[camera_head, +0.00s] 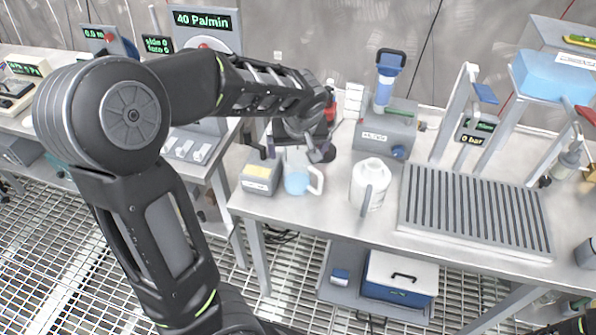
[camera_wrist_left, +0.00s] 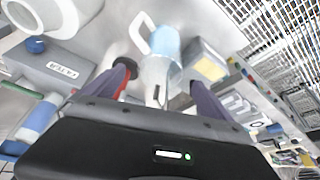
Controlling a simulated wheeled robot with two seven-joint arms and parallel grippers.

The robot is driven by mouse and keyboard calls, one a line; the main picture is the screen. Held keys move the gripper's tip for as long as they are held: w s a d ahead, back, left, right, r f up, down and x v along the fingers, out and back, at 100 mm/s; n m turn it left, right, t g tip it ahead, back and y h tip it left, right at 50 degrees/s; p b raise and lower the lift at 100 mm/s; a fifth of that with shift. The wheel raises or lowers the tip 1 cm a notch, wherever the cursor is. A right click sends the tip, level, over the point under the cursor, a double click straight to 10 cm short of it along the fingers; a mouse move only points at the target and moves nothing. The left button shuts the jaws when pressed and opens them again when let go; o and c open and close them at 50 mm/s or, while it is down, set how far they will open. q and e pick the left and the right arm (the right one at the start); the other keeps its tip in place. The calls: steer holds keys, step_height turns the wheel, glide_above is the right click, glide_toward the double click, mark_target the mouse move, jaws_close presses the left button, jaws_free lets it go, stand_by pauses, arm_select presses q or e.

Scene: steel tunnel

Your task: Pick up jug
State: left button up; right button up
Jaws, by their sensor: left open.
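A clear jug (camera_head: 297,181) with pale blue liquid and a white handle stands upright near the front left edge of the steel bench (camera_head: 330,213). Its handle points right in the head view. My left gripper (camera_head: 294,150) is open just behind and above it, partly hiding its top. In the left wrist view, the jug (camera_wrist_left: 164,50) lies ahead of my left gripper (camera_wrist_left: 160,88), roughly between the two spread fingers. I cannot tell whether either finger touches it. My right gripper is not in view.
A grey box with a yellow label (camera_head: 260,174) stands close left of the jug. A white pitcher (camera_head: 370,186) stands to the right, and a ribbed drain tray (camera_head: 474,212) is beyond it. A grey device (camera_head: 385,130) with a blue cylinder stands behind.

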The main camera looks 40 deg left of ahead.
mark_target(297, 157)
arm_select(q)
steer(key=p+x, duration=0.1)
steer(key=x, duration=0.4)
steer(key=shift+s+d, duration=0.1)
stand_by(0.4)
jaws_close()
stand_by(0.9)
